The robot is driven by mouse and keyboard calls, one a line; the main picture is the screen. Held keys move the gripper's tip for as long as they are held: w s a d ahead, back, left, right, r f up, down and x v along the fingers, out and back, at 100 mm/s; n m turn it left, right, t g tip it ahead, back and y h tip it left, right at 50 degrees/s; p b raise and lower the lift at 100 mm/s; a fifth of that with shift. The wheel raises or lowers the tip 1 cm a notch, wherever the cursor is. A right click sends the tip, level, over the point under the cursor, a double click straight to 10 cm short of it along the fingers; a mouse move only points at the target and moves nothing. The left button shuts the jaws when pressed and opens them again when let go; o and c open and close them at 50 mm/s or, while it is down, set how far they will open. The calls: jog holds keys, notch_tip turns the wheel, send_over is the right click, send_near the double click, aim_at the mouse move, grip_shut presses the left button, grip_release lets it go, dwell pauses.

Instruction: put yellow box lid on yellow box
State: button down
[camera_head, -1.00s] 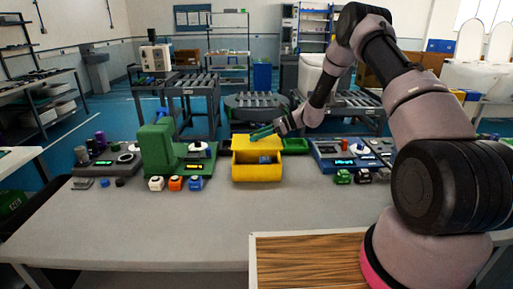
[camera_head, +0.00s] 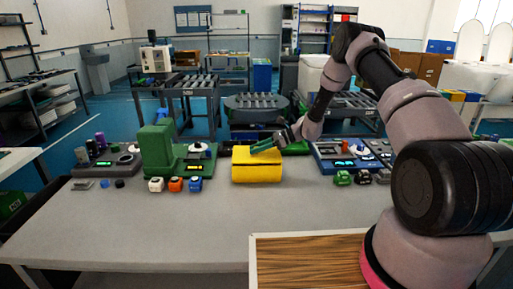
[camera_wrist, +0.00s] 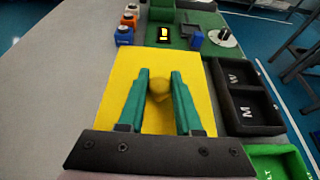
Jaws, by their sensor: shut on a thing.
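The yellow box (camera_head: 257,174) stands on the grey table, its front wall facing me. The yellow box lid (camera_head: 241,154) lies over the box's top, and the box's inside is now hidden. A thin dark line shows between lid and box, so I cannot tell whether the lid is fully seated. My gripper (camera_head: 262,147) reaches in from the right above the lid. In the wrist view its green fingers are shut on the lid's round yellow knob (camera_wrist: 158,88), with the flat yellow lid (camera_wrist: 120,75) beneath.
A green machine (camera_head: 160,150) stands left of the box, with small white, orange and blue blocks (camera_head: 176,184) before it. A blue device (camera_head: 335,155) is to the right. In the wrist view a black compartment tray (camera_wrist: 245,95) lies close beside the lid. The table front is clear.

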jog(key=c, duration=0.6)
grip_release()
jog(key=shift+r, duration=0.15)
jog(key=r+v, duration=0.1)
jog(key=v, duration=1.1)
jog(key=s+r+n+h, duration=0.3)
jog(key=s+r+n, duration=0.15)
jog(key=r, duration=0.85)
jog(key=s+d+r+n+t+h, duration=0.1)
jog(key=s+d+r+n+h, duration=0.25)
jog(key=s+r, duration=0.75)
jog(key=s+d+r+n+t+h, duration=0.2)
jog(key=s+r, duration=0.3)
jog(key=s, duration=0.5)
jog(key=s+d+r+n+t+h, duration=0.3)
jog(key=s+d+r+n+t, duration=0.1)
jog(key=s, duration=0.7)
jog(key=shift+d+r, duration=0.35)
jog(key=shift+r, duration=0.35)
